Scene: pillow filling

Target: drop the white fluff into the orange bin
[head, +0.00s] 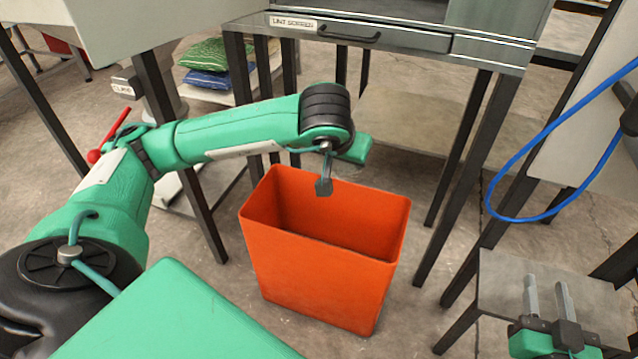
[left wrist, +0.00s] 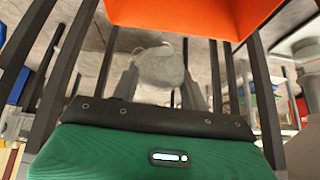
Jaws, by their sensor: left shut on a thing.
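The orange bin (head: 322,275) stands upright on the floor with its open top facing up. Its orange wall also shows at the top of the left wrist view (left wrist: 195,14). My left gripper (head: 324,187) reaches over the bin's back rim from the left. In the left wrist view its two fingers (left wrist: 160,90) are shut on a pale grey-white lump, the white fluff (left wrist: 160,66). The fluff is not clearly visible in the head view, hidden by the gripper. My right gripper (head: 546,284) is at the lower right, its two fingers apart with nothing between them.
A metal bench with a drawer (head: 385,36) stands behind the bin, its dark legs close to both sides. Green and blue cushions (head: 210,62) lie stacked at the back left. A blue hose (head: 505,213) loops at the right. A low grey stand (head: 500,290) is by my right gripper.

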